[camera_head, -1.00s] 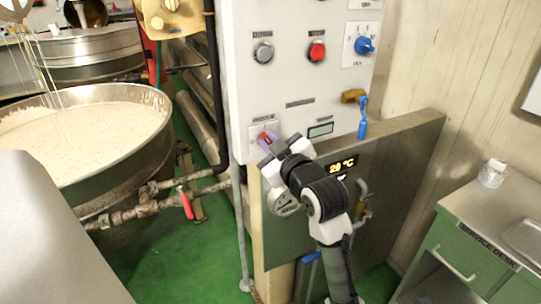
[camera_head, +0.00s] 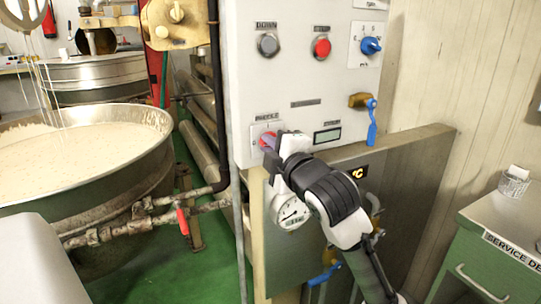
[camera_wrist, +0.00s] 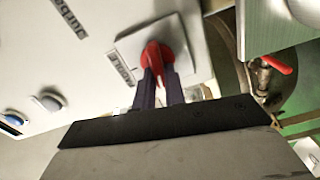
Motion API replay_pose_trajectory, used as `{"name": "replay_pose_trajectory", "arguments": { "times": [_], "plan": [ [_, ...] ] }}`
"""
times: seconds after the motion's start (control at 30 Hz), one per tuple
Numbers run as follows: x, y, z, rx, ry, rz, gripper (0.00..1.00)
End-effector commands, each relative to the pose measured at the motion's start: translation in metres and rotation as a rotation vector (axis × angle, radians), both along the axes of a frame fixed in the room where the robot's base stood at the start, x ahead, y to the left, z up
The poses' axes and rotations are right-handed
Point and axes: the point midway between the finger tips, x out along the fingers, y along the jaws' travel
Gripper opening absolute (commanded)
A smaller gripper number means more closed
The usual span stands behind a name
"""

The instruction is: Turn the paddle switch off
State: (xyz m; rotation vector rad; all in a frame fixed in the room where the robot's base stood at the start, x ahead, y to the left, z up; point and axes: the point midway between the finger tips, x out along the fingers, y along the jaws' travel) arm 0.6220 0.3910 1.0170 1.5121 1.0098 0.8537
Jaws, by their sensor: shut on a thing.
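The paddle switch is a red lever on a pale square plate (camera_head: 257,130), low on the left of the white control panel, under a label reading PADDLE. In the wrist view the red switch lever (camera_wrist: 158,57) stands between the two dark fingers of my gripper (camera_wrist: 160,85), which is shut on it. In the head view my gripper (camera_head: 272,148) reaches up from the lower right to the switch and hides part of the lever. Which marking the lever points at is hard to make out.
The white panel also bears a grey knob (camera_head: 268,45), a red button (camera_head: 321,48), a blue rotary knob (camera_head: 371,46) and a blue-handled valve (camera_head: 372,122). A large kettle (camera_head: 90,165) stands left; a green desk (camera_head: 500,245) stands right.

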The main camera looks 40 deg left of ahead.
Motion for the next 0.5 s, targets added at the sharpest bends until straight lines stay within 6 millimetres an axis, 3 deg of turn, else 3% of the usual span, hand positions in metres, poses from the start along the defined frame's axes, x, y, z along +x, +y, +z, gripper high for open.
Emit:
{"name": "replay_pose_trajectory", "arguments": {
  "times": [0.5],
  "plan": [
    [-0.0008, 0.0003, -0.0030, -0.069, -0.165, 0.002, 0.00]
  ]
}}
